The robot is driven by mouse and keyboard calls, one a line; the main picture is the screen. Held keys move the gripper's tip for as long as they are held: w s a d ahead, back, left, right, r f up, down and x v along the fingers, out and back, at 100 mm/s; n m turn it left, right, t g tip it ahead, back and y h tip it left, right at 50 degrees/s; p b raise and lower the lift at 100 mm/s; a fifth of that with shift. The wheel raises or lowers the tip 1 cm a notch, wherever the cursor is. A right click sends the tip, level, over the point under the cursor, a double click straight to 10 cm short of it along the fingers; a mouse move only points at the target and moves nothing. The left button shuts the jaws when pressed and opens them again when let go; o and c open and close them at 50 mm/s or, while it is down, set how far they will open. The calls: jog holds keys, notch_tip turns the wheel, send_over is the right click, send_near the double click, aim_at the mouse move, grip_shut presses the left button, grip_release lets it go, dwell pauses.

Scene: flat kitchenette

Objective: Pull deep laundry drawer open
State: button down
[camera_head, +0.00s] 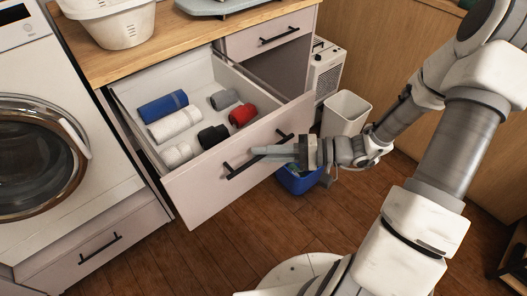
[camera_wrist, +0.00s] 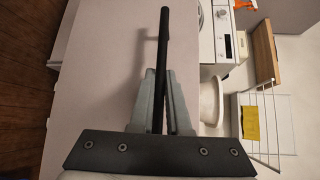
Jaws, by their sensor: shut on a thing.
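The deep drawer (camera_head: 196,205) stands pulled out from the cabinet under the wooden counter. Inside it lie rolled cloths: a blue roll (camera_head: 163,106), a white roll (camera_head: 174,124), a red roll (camera_head: 243,115) and several other grey, black and white ones. Its long black bar handle (camera_head: 234,172) runs across the front panel. My gripper (camera_head: 262,151) is at the handle, reaching in from the right. In the wrist view my gripper (camera_wrist: 161,100) has a finger on each side of the black handle (camera_wrist: 164,40) and is shut on it. The fingers hide part of the handle.
A washing machine (camera_head: 40,130) stands left of the drawer. A smaller shut drawer (camera_head: 268,38) is at the upper right. A white bin (camera_head: 345,112) and a blue container (camera_head: 298,181) stand to the right. A white basket (camera_head: 112,22) is on the counter (camera_head: 190,42). Wooden floor in front is open.

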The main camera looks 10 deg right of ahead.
jog(key=c, duration=0.9)
grip_release()
jog(key=shift+d, duration=0.15)
jog(key=p+v, duration=0.2)
jog(key=v, duration=1.5)
jog(key=shift+d+p, duration=0.1)
jog(key=shift+p, duration=0.25)
